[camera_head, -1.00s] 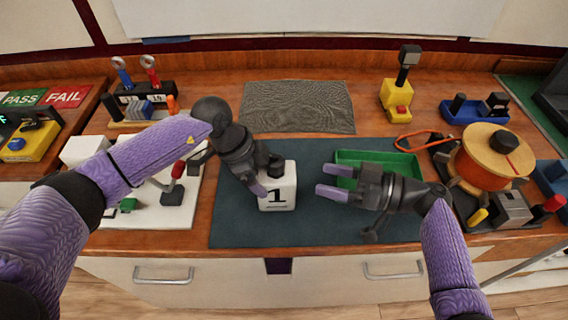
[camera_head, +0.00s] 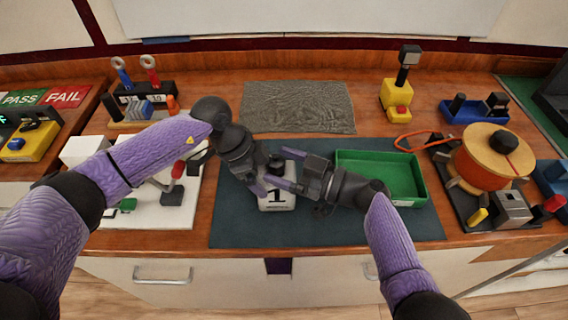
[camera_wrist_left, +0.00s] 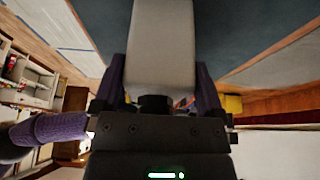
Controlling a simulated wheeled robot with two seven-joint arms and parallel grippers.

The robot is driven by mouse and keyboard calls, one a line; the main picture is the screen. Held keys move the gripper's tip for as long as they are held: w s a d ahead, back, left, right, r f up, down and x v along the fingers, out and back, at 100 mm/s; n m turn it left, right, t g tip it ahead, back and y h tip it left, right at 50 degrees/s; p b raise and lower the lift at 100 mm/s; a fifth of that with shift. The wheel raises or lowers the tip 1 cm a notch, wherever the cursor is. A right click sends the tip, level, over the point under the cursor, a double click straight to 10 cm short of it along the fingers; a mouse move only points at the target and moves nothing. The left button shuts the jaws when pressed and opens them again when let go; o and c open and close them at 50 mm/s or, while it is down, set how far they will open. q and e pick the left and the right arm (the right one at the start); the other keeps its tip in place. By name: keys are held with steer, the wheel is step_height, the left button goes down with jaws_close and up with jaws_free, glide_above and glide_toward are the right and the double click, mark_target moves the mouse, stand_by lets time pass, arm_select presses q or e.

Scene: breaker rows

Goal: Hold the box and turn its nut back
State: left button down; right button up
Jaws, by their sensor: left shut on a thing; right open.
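The white box (camera_head: 277,203), marked with a black 1, stands on the dark mat. My left gripper (camera_head: 264,188) is shut on it from the left. The left wrist view shows the pale box (camera_wrist_left: 160,45) between the purple fingers of this gripper (camera_wrist_left: 159,85). A dark round piece, seemingly the nut (camera_head: 276,162), shows at the top of the box, partly hidden by my grippers. My right gripper (camera_head: 284,175) is open at the box's upper right side, its purple fingers pointing left across the top. Whether they touch the nut I cannot tell.
An empty green tray (camera_head: 408,203) lies on the dark mat (camera_head: 330,229) to the right. A wooden spool (camera_head: 481,167) stands beyond it. A grey textured pad (camera_head: 298,106) lies behind. A white board with a red-topped lever (camera_head: 177,170) is at left.

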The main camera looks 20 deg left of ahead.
jaws_close()
steer(key=shift+w+d+f+n+g, duration=0.1)
steer(key=shift+w+n+g, duration=0.25)
steer(key=shift+g, duration=0.45)
steer(key=shift+s+n+g, duration=0.15)
steer(key=shift+n+g, duration=0.15)
steer(key=shift+n, duration=0.05)
jaws_free()
steer(key=shift+s, duration=0.1)
steer(key=d, duration=1.2)
